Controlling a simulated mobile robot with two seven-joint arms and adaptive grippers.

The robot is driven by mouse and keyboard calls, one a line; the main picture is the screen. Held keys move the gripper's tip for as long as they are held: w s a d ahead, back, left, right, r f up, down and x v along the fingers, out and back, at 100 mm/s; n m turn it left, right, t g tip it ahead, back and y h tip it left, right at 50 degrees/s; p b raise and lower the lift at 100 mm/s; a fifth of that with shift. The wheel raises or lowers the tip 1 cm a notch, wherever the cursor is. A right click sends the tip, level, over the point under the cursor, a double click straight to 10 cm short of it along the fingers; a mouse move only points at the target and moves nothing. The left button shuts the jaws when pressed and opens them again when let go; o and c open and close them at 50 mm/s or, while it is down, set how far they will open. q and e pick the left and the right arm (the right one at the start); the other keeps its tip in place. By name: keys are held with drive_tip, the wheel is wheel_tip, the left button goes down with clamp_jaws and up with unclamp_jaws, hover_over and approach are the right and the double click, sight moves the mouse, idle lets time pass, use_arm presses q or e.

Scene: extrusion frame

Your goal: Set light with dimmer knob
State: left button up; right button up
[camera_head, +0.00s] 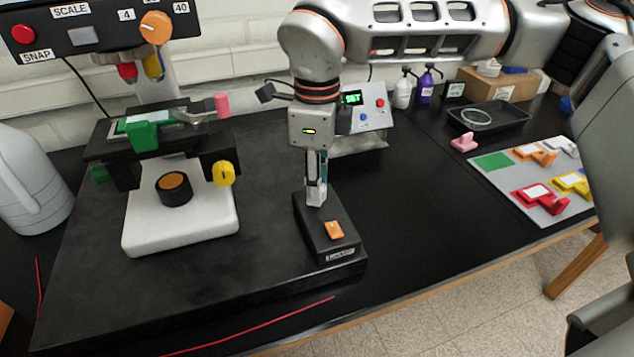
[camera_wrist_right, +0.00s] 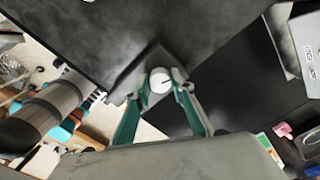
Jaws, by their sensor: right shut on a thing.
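The dimmer box (camera_head: 325,230) is a small black slab on the dark bench, with an orange switch (camera_head: 334,230) and a label at its front end. My right gripper (camera_head: 316,192) points straight down over the box's back part and is shut on the knob. In the head view the fingers hide most of the knob. In the right wrist view the white round knob (camera_wrist_right: 160,80) with a dark pointer line sits between the teal fingertips. The microscope (camera_head: 180,215) stands to the left on the same dark base. My left gripper is not in view.
An orange knob (camera_head: 155,27) is on the scale panel (camera_head: 100,25) at top left. A grey control box (camera_head: 362,112) with a green display stands behind my arm. A tray (camera_head: 490,115) and a mat with coloured parts (camera_head: 545,208) lie right. A grey jug (camera_head: 30,185) stands at far left.

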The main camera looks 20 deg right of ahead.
drive_tip(key=m+b, duration=0.2)
drive_tip(key=m, duration=0.2)
drive_tip(key=shift+f, duration=0.1)
drive_tip(key=m+b, duration=0.1)
drive_tip(key=m, duration=0.5)
idle(0.5)
drive_tip(key=o, duration=1.1)
wheel_tip(320, 180, up, 12)
idle(1.4)
